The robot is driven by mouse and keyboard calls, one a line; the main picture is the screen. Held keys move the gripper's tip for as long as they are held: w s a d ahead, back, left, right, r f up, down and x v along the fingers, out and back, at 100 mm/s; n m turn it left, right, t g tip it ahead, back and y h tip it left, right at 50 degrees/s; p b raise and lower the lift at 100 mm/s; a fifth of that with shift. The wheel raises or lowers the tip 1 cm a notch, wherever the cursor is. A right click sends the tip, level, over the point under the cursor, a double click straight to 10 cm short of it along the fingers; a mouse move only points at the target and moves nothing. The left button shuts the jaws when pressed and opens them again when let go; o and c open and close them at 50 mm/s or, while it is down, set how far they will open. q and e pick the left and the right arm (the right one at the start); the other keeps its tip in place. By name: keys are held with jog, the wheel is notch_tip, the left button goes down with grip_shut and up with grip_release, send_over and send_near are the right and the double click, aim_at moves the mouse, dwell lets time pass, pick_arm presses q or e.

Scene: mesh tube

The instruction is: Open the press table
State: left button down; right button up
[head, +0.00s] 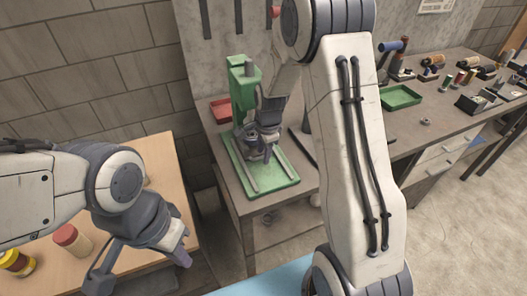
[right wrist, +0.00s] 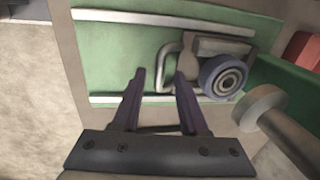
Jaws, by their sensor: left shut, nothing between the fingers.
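The green press (head: 243,88) stands on the grey workbench, its column rising from a green base (head: 285,185) with two light rails. In the right wrist view the green base (right wrist: 115,45) lies below my fingers. A grey bracket with a loop-like handle (right wrist: 210,46) and a dark round wheel (right wrist: 223,77) sit on it. My right gripper (head: 262,152) is low over the base, in front of the column. In the wrist view its fingers (right wrist: 160,78) are apart, tips near the loop; contact cannot be told. My left gripper (head: 182,252) is shut and empty over the wooden table.
A grey lever with a round knob (right wrist: 260,107) is right of the fingers. A red bin (head: 221,110) stands behind the press. A green tray (head: 400,98) and several tools lie farther right. Jars (head: 72,238) stand on the wooden table (head: 160,150). My right arm hides the bench middle.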

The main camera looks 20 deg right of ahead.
grip_shut()
dwell(1.2)
